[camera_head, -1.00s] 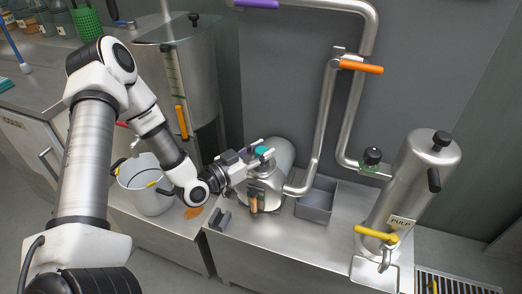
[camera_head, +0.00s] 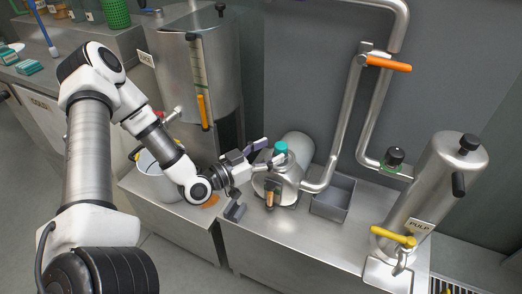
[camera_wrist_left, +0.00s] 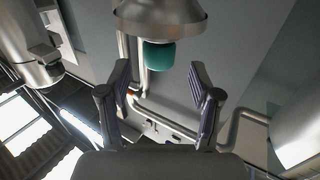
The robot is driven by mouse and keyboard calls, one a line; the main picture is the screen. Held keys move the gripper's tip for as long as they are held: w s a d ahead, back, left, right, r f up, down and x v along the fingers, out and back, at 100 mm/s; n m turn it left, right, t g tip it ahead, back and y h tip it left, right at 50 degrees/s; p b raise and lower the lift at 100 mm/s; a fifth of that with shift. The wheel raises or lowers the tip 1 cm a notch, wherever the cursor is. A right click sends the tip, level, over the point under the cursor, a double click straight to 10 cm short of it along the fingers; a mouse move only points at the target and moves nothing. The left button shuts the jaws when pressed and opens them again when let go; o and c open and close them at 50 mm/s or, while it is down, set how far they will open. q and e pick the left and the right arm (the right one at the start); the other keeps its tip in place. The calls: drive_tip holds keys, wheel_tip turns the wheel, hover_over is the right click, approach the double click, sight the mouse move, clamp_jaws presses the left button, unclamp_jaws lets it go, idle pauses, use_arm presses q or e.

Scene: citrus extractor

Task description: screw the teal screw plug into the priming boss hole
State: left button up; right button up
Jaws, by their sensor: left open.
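The teal screw plug (camera_head: 281,147) stands upright on top of the rounded steel pump body (camera_head: 272,186). In the left wrist view the plug (camera_wrist_left: 159,55) appears inverted, its head against the steel body (camera_wrist_left: 160,14). The priming boss hole is hidden beneath the plug, and I cannot tell how deep the plug sits. My left gripper (camera_head: 271,152) is open and empty, just left of the plug with its fingers pointing at it. In the left wrist view the spread fingers (camera_wrist_left: 162,84) have the plug beyond their tips, between their lines. My right gripper is not in view.
A bent steel pipe with an orange handle (camera_head: 388,63) rises behind the pump. A grey open bin (camera_head: 333,199) stands right of it. A steel pulp cylinder (camera_head: 430,190) with a yellow lever stands farther right. A white bucket (camera_head: 160,184) and tall tank (camera_head: 195,70) are left.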

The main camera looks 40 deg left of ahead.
sight(276, 149)
use_arm(q)
drive_tip(key=shift+v, duration=1.75)
drive_tip(key=shift+o, duration=0.2)
drive_tip(key=shift+d, duration=0.1)
